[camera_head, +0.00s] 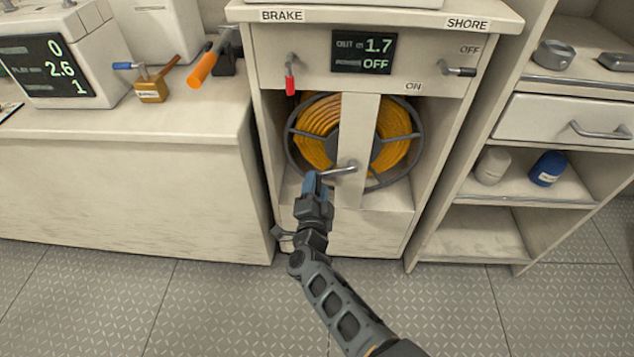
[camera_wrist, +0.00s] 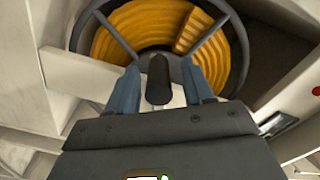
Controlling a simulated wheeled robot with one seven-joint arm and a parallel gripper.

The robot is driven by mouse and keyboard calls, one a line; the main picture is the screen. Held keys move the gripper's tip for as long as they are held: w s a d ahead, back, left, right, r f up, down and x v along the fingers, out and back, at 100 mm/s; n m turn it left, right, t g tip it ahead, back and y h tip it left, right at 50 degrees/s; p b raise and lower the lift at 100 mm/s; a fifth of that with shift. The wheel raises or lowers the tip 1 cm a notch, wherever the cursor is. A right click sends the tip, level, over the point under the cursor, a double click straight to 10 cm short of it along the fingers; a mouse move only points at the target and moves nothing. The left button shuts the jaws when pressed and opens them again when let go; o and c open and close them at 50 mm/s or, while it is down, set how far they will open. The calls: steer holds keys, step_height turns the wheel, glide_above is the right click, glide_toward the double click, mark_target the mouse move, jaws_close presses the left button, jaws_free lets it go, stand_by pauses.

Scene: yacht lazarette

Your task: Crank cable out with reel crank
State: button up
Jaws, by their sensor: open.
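The cable reel (camera_head: 400,135) with yellow-orange cable sits in the cabinet bay behind a pale upright panel. The reel crank (camera_head: 342,170) is a metal arm in front of that panel, reaching left toward my gripper (camera_head: 316,182). In the wrist view the dark crank handle (camera_wrist: 158,78) stands between the two blue fingers of my gripper (camera_wrist: 158,90). The fingers are open, with a gap on each side of the handle. The reel (camera_wrist: 125,28) also shows behind it. The display (camera_head: 364,52) reads "OUT 1.7" and "OFF".
The red-handled brake lever (camera_head: 290,80) hangs under the BRAKE label. The shore lever (camera_head: 458,71) at upper right points toward OFF. A bench (camera_head: 120,180) stands left, with an orange-handled tool (camera_head: 203,68) and a padlock-like brass block (camera_head: 152,90). Shelves (camera_head: 480,250) stand right.

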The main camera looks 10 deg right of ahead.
steer(key=p+v, duration=0.2)
steer(key=v, duration=0.4)
steer(key=shift+s, duration=0.3)
steer(key=s+d+r+n+y+p, duration=0.2)
steer(key=s+d+r+n, duration=0.15)
steer(key=s, duration=0.55)
steer(key=s+d+r+n+y+p, duration=0.1)
steer(key=s+d+r+n, duration=0.2)
steer(key=s+d, duration=0.35)
steer(key=s+d+r+n+y+p, duration=0.2)
steer(key=s+d+r+n, duration=0.1)
steer(key=s, duration=0.7)
steer(key=s+a+r+n+g+p, duration=0.1)
steer(key=s+r+n+p, duration=0.1)
steer(key=s+r, duration=0.8)
steer(key=s+a+r+n+g+p, duration=0.1)
steer(key=s+r+n, duration=0.3)
steer(key=s+r, duration=0.6)
step_height(320, 180, up, 3)
steer(key=shift+s+a+r+y+p, duration=0.2)
steer(key=shift+a+y+p, duration=0.1)
steer(key=shift+p, duration=0.35)
steer(key=shift+f, duration=0.15)
